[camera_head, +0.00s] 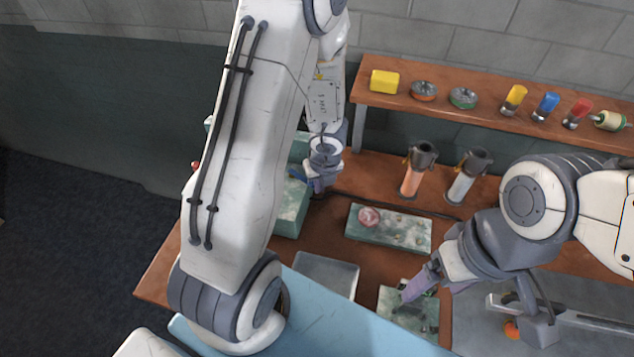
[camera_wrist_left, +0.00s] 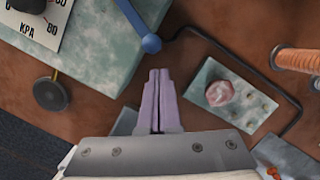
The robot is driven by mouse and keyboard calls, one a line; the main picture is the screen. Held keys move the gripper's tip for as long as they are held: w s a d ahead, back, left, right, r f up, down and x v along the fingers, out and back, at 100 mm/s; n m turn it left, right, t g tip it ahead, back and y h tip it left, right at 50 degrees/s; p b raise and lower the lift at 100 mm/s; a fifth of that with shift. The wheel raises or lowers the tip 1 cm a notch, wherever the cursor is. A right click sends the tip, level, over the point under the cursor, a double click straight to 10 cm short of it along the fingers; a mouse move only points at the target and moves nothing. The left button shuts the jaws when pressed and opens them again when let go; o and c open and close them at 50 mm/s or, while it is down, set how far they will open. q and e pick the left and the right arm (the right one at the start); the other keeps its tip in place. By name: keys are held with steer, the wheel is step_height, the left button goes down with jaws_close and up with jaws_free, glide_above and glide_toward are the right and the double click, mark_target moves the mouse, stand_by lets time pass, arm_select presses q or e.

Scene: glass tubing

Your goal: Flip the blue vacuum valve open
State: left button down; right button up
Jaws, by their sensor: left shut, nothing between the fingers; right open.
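The blue valve lever (camera_wrist_left: 136,25) shows in the left wrist view at the edge of a pale green box (camera_wrist_left: 125,65), with a round blue knob at its end. In the head view a small blue part (camera_head: 297,174) shows beside my left gripper (camera_head: 318,194), mostly hidden by my arm. My left gripper's purple fingers (camera_wrist_left: 159,72) are shut and empty, a little below the blue knob in the wrist picture and apart from it. My right gripper (camera_head: 408,296) is open above a green tray at the front right.
A dial marked KPA (camera_wrist_left: 37,22) sits on the box. A green block (camera_head: 388,228) with a pink piece stands right of my left gripper. Orange and clear cylinders (camera_head: 411,178) stand behind. A shelf (camera_head: 450,108) holds coloured bottles. A dark hose crosses the bench.

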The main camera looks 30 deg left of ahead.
arm_select(q)
steer(key=d+p+v, duration=0.1)
steer(key=p+v, duration=0.6)
steer(key=v, duration=0.3)
steer(key=shift+s+d+p, duration=0.25)
steer(key=shift+s+p, duration=0.05)
steer(key=shift+p, duration=0.05)
